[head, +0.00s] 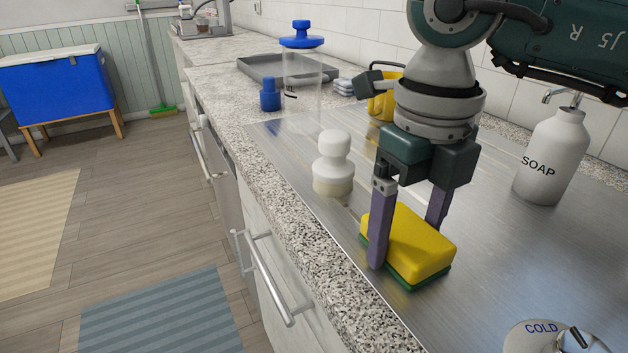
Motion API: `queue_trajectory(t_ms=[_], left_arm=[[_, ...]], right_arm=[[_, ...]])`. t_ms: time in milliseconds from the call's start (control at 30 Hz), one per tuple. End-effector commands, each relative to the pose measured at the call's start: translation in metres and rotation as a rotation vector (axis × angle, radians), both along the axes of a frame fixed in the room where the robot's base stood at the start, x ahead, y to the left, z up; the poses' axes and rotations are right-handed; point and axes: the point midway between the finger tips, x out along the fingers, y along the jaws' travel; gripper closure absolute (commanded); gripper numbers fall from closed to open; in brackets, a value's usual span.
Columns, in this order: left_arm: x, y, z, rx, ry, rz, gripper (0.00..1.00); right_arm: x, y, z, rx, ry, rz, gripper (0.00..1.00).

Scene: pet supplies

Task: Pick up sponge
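The sponge (412,246) is yellow with a green underside. It lies on the steel counter surface (490,270) in the lower right of the head view. My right gripper (405,243) points down over it with purple fingers apart. One finger is at the sponge's left side, near the counter's front edge. The other finger is at its far side and partly hidden behind it. I cannot tell whether the fingers touch the sponge. My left gripper is not in view.
A white knobbed brush (334,165) stands left of the gripper. A soap bottle (554,158) is at right, a COLD tap knob (555,338) at bottom right. Behind are a yellow container (381,103), a clear blue-lidded bottle (302,65) and a grey tray (262,68).

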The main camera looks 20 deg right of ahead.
Motion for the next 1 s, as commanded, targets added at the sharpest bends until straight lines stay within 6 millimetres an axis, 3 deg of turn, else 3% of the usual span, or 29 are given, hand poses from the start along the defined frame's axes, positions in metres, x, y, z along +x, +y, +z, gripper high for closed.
queue_trajectory(t_ms=[67, 533, 833, 1000], left_arm=[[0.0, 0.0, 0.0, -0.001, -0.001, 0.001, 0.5], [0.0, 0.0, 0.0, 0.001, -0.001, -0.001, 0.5], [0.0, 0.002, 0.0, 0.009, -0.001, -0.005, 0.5], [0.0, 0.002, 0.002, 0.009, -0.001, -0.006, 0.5]], right_arm=[[0.0, 0.0, 0.0, 0.0, 0.0, 0.0, 0.27], [0.0, 0.0, 0.0, 0.0, 0.0, 0.0, 0.79], [0.0, 0.0, 0.003, 0.0, -0.001, 0.0, 0.79], [0.001, 0.0, 0.02, 0.0, -0.004, 0.0, 0.79]])
